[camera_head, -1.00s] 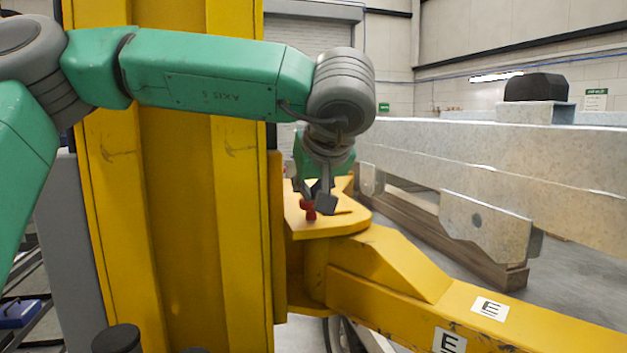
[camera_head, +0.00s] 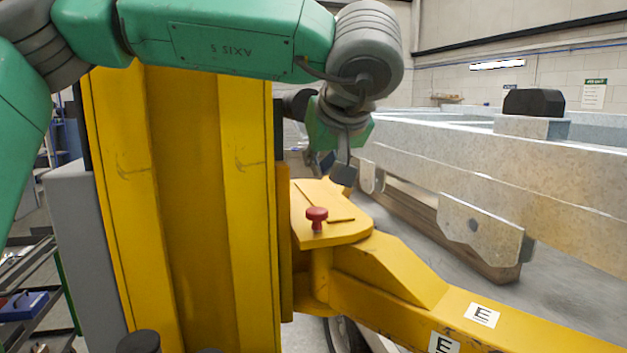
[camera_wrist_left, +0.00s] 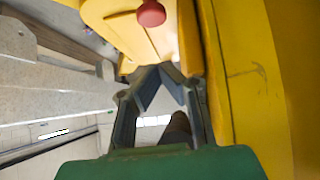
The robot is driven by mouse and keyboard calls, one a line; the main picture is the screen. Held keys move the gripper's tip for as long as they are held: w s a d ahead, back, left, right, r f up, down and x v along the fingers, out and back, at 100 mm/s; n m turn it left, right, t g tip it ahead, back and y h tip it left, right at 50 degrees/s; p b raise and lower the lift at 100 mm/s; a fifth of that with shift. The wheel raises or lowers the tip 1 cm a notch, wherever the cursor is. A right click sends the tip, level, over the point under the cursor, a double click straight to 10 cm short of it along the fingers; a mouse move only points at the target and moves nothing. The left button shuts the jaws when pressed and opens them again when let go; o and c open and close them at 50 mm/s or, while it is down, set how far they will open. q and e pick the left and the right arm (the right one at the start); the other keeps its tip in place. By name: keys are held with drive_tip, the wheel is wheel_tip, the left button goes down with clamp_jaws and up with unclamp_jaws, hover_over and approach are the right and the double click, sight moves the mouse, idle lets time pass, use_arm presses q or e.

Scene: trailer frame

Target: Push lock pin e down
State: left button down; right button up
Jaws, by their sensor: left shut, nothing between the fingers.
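The red lock pin (camera_head: 317,217) stands upright on the flat yellow plate (camera_head: 335,234) at the root of the yellow arm marked E. A short stretch of its stem shows below the round head. My left gripper (camera_head: 340,180) is above and behind the pin in the head view, apart from it, and its fingers are shut and empty. In the left wrist view the fingers (camera_wrist_left: 160,72) come together near the yellow plate's edge, and the red pin (camera_wrist_left: 151,13) shows beyond them at the top. My right gripper is not in view.
A yellow column (camera_head: 190,200) stands close on the left of the pin. The yellow arm (camera_head: 400,280) with white E labels (camera_head: 483,315) runs to the lower right. Grey metal beams (camera_head: 500,170) lie to the right, on a wooden block (camera_head: 440,230).

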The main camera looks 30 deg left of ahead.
use_arm(q)
drive_tip(key=shift+v, duration=2.2)
drive_tip(key=shift+d, duration=0.1)
